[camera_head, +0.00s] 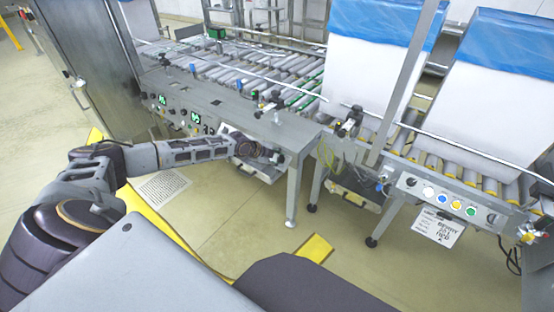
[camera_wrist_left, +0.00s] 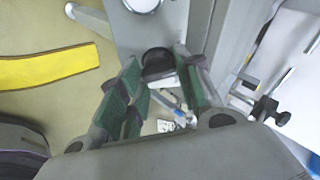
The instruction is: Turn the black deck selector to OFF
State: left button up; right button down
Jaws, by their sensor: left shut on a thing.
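The black deck selector (camera_wrist_left: 157,60) shows in the left wrist view as a dark round knob on a grey panel. The green-padded fingers of my left gripper (camera_wrist_left: 158,68) stand on either side of it and are shut on it. In the head view my left arm reaches right to the front of the conveyor deck. There my left gripper (camera_head: 268,154) is small and dark against the deck's right end, and the selector is hidden behind it. The selector's pointer and its OFF mark cannot be made out. My right gripper does not show.
The roller conveyor (camera_head: 215,75) stands behind the deck front, which carries green displays (camera_head: 195,117). A grey button panel (camera_head: 440,197) is at the right. White boxes with blue liners (camera_head: 385,22) stand behind. Yellow floor strips (camera_head: 315,248) mark the open floor.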

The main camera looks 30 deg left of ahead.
pick_arm(q)
jog(key=shift+m+g, duration=0.3)
jog(key=shift+m, duration=1.1)
jog(key=o, duration=0.7)
jog(key=shift+o, duration=0.2)
jog(key=v, duration=1.2)
jog(key=shift+a, duration=0.1)
dwell(0.3)
